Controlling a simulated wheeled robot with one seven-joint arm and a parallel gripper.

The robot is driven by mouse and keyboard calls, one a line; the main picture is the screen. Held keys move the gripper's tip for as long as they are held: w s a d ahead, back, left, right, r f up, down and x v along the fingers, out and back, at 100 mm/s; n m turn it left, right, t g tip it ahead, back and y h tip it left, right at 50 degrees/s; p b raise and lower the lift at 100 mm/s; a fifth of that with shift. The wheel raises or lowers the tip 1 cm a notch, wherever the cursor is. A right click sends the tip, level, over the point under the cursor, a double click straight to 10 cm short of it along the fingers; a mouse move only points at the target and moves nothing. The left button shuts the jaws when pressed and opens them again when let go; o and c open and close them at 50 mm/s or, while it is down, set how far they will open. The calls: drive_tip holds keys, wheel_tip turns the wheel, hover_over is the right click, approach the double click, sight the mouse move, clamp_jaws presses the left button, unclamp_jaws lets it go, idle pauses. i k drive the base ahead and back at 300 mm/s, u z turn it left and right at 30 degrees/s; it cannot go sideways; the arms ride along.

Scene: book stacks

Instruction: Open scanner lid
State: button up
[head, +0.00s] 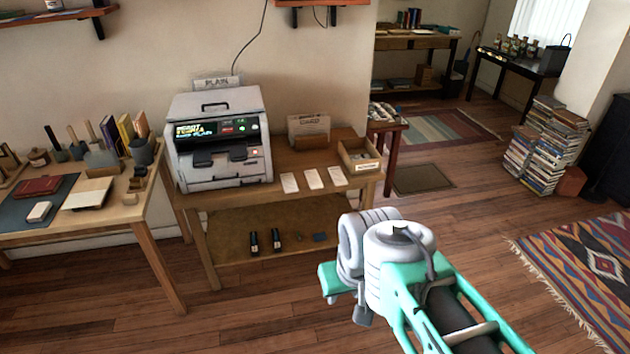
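The scanner (220,138) is a white and grey machine with a lit dark front panel. It stands at the left end of a wooden table against the wall. Its lid (214,103) is the flat top, lying shut, with a dark handle (215,106) on it. My arm reaches in from the lower right, in front of and to the right of the table, well apart from the scanner. The gripper fingers do not show clearly, so I cannot tell whether they are open or shut.
The wooden table (285,180) also holds cards (313,179), a card holder (309,131) and a small box (359,156). A desk (110,222) with books and tools stands close on the left. A book stack (545,145) and rug (590,260) are right. Wooden floor is clear in front.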

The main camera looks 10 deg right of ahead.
sight(222, 101)
drive_tip(key=z, duration=0.55)
drive_tip(key=i, duration=1.3)
drive_tip(key=u, duration=0.55)
